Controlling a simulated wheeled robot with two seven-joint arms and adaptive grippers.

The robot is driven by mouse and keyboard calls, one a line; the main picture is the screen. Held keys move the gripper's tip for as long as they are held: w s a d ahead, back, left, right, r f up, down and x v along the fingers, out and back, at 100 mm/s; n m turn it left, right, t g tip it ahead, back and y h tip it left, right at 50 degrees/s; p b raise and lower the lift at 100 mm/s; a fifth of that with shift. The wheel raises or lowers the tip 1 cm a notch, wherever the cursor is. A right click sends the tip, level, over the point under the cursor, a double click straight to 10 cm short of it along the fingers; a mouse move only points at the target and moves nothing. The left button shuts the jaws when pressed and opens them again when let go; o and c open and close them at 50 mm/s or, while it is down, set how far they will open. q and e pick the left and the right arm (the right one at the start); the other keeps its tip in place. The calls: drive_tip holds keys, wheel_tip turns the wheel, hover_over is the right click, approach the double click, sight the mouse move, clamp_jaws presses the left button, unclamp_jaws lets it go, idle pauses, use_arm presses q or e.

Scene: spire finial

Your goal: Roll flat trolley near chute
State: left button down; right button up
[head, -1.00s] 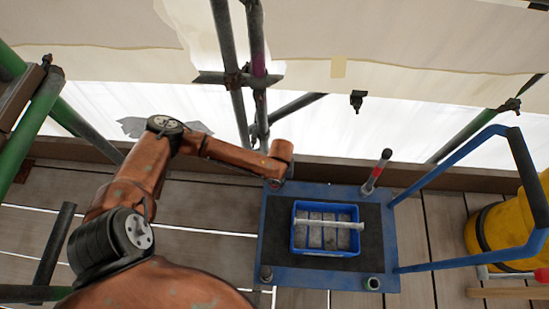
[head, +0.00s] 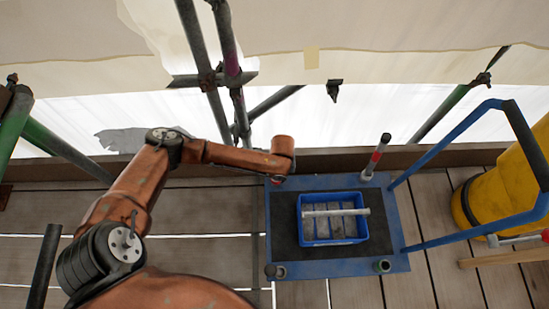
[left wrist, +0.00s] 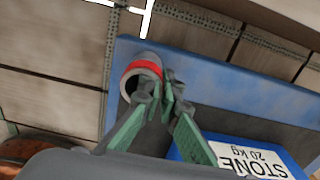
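The flat blue trolley (head: 340,266) stands on the planks, with a dark mat and a blue push handle (head: 455,142) on its right. A blue crate (head: 333,240) sits on the mat with a pale bar across it. My left gripper (head: 278,178) is at the trolley's far left corner. In the left wrist view, the fingers (left wrist: 162,85) close at a hollow corner post (left wrist: 143,70) with a red band; the exact contact is partly hidden. A yellow rounded body (head: 492,200), seemingly the chute, stands right of the trolley. My right gripper is out of view.
Scaffold poles (head: 215,75) and pale sheeting stand behind a low toe board (head: 410,157). A wooden piece (head: 505,258) lies by the yellow body. Bare planks (head: 440,270) show in the narrow gap right of the trolley.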

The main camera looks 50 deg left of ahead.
use_arm(q)
hover_over(308, 181)
drive_tip(key=shift+a, duration=0.1)
idle(0.8)
drive_tip(key=c, duration=2.1)
unclamp_jaws()
wheel_tip(308, 181, up, 12)
